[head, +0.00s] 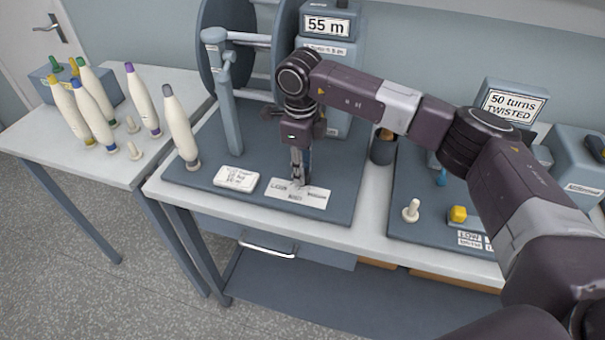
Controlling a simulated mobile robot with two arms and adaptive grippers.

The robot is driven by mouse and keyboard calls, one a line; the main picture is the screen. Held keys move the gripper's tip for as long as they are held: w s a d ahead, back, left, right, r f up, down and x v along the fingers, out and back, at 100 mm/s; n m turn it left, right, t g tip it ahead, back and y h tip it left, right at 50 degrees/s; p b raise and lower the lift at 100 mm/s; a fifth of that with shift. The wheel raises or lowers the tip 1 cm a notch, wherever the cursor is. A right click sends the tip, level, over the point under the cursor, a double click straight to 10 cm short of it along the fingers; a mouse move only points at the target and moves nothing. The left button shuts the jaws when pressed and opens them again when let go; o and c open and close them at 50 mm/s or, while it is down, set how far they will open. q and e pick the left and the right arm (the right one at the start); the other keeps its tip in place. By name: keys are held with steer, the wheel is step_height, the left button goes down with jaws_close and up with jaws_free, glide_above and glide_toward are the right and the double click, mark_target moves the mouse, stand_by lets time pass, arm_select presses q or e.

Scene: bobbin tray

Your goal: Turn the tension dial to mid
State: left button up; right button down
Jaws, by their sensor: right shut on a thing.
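My right gripper (299,172) points down over the blue-grey base of the winding machine in the head view. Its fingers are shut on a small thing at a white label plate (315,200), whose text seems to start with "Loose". This is where the tension dial appears to be; the fingers hide it, so its pointer and setting cannot be read. My left gripper is not in view.
A grey post (231,115) and a big reel (240,50) stand behind. Bobbins (180,127) stand at left. A yellow knob (457,214) and white peg (411,211) are on the right base.

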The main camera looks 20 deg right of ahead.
steer(key=shift+w+r+m+b, duration=0.15)
steer(key=shift+m+b, duration=0.85)
steer(key=shift+m, duration=1.2)
steer(key=c, duration=1.7)
jaws_free()
steer(key=shift+o, duration=0.4)
step_height(320, 180, up, 12)
steer(key=shift+s+a, duration=0.25)
steer(key=shift+a, duration=0.05)
